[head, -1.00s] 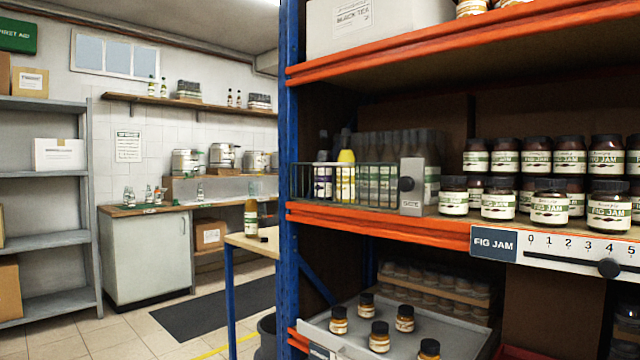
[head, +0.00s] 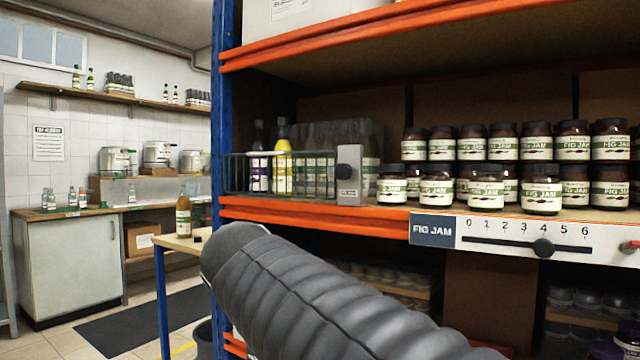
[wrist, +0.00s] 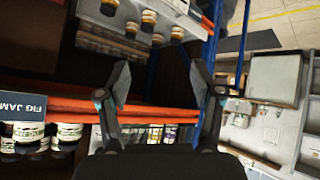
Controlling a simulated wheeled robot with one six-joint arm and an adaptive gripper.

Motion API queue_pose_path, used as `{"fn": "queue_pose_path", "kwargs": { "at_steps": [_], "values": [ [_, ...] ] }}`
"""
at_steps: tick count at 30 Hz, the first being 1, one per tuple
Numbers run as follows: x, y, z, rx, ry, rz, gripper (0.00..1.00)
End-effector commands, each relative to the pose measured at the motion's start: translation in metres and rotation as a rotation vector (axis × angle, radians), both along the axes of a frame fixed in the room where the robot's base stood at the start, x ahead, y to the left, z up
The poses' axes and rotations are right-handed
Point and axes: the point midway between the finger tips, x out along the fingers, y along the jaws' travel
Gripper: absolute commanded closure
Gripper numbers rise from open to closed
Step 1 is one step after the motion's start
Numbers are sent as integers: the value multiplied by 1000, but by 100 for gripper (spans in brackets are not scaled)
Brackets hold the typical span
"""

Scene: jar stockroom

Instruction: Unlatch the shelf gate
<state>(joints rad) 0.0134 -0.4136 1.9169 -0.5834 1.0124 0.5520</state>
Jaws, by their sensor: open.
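The shelf gate (head: 235,174) is a dark green wire panel across the front of several bottles, at the left end of the middle shelf. At its right end stands a grey latch plate (head: 348,190) with a round black knob (head: 344,171). The gate spans up to the plate and looks shut. My gripper (wrist: 166,85) shows in the wrist view with its two fingers wide apart and nothing between them. In that upside-down view the gate (wrist: 150,133) lies beyond the fingers; the latch is hard to make out there. The head view does not show my gripper.
Several fig jam jars (head: 486,187) stand right of the latch. Below them is a scale rail (head: 500,238) with a black slider. An orange beam (head: 300,213) and a blue upright (head: 224,100) frame the bay. A table (head: 180,240) with a bottle stands left.

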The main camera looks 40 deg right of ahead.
Motion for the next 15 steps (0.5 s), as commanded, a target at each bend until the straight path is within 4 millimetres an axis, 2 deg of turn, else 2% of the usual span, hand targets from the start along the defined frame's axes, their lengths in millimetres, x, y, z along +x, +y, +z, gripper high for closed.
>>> {"fn": "queue_pose_path", "kwargs": {
  "at_steps": [1,6,12,15],
  "values": [
    [19,-13,16,-35,-50,-58,34],
    [66,-60,95,-147,-272,-275,34],
    [97,-99,175,-255,-554,-487,34],
    [102,-110,203,-291,-667,-556,34]
  ]
}}
